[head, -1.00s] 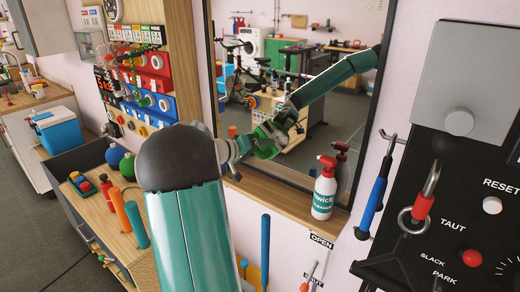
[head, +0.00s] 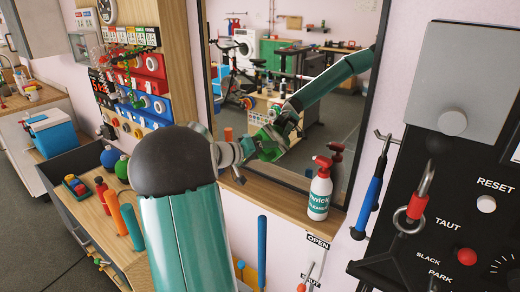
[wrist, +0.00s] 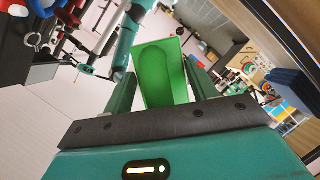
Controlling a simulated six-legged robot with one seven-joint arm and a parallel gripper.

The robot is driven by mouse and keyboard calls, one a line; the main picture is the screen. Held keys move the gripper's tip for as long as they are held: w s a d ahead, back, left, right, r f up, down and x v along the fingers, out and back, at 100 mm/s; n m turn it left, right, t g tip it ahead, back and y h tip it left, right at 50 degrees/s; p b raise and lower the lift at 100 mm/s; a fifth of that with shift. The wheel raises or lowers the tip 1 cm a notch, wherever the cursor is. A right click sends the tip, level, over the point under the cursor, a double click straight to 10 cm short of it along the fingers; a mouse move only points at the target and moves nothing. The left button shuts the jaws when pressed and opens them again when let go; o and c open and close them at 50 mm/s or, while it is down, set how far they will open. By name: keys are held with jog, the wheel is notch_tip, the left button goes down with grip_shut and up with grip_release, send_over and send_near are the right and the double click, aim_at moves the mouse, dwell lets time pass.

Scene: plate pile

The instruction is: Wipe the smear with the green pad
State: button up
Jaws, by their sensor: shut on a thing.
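My gripper (wrist: 165,78) is shut on the green pad (wrist: 163,65), which sits between its two dark green fingers in the wrist view. In the head view, the green pad (head: 266,147) shows at the end of my arm, close to the large mirror (head: 345,115) and near its own reflection. I cannot tell whether the pad touches the glass. My arm's reflection runs up to the right in the mirror. I cannot make out the smear with certainty in either view.
A red-topped spray bottle (head: 319,192) stands on the wooden ledge (head: 275,203) below the mirror. A black control panel (head: 450,190) is on the right.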

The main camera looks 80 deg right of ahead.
jog(key=shift+s+a, duration=0.35)
jog(key=shift+s, duration=0.5)
jog(key=shift+s+a, duration=0.3)
jog(key=shift+s, duration=0.6)
jog(key=shift+s+a, duration=0.35)
jog(key=shift+s, duration=0.5)
jog(key=shift+w, duration=0.1)
jog(key=shift+w+d+r, duration=0.1)
jog(key=shift+w+d, duration=0.25)
jog(key=shift+w, duration=0.4)
jog(key=shift+w+d, duration=0.35)
jog(key=shift+w, duration=0.4)
jog(key=shift+w+d, duration=0.25)
jog(key=shift+w, duration=0.15)
jog(key=shift+c, duration=0.7)
jog(key=w, duration=0.1)
jog(key=w+d, duration=0.1)
jog(key=w, duration=0.1)
jog(key=shift+w+d, duration=0.25)
jog(key=shift+d, duration=0.05)
jog(key=shift+s, duration=0.1)
